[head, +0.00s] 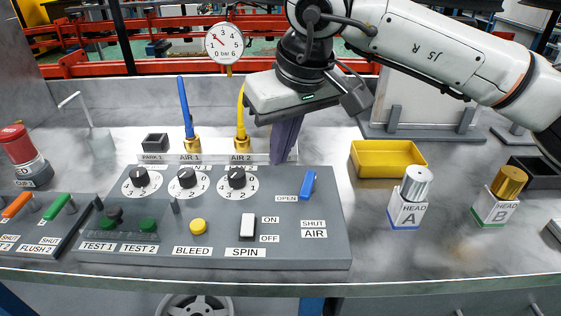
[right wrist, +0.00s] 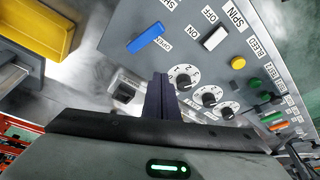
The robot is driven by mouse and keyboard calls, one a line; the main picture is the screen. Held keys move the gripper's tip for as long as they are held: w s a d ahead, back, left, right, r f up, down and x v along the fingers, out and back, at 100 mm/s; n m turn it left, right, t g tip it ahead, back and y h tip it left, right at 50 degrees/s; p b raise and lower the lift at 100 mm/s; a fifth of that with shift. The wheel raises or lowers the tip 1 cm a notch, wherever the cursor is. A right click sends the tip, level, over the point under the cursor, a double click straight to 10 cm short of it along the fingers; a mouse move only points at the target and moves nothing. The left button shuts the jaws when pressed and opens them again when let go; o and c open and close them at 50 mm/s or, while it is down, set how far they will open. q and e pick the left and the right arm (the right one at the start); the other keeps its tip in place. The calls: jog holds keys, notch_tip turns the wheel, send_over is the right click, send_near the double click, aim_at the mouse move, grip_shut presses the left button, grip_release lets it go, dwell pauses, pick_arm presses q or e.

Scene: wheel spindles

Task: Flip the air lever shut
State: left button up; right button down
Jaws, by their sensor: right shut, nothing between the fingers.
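The air lever (head: 308,185) is a blue handle at the back right of the grey control panel (head: 300,250). It stands beside the OPEN label, and the SHUT AIR label lies in front of it. It also shows in the right wrist view (right wrist: 147,38), apart from the fingers. My right gripper (head: 281,160) is shut and empty, its dark fingers pointing down behind the panel's back edge, to the left of and behind the lever. The fingers also show in the right wrist view (right wrist: 160,82). My left gripper is not in view.
Three black dials (head: 187,178), a white spin switch (head: 247,226) and a yellow bleed button (head: 198,226) are on the panel. Blue and yellow air hoses (head: 240,110) stand behind. A yellow tray (head: 388,157) and head A (head: 408,200) stand right of the panel.

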notch_tip(320, 180, up, 6)
jog(key=d, duration=0.2)
jog(key=shift+s, duration=0.4)
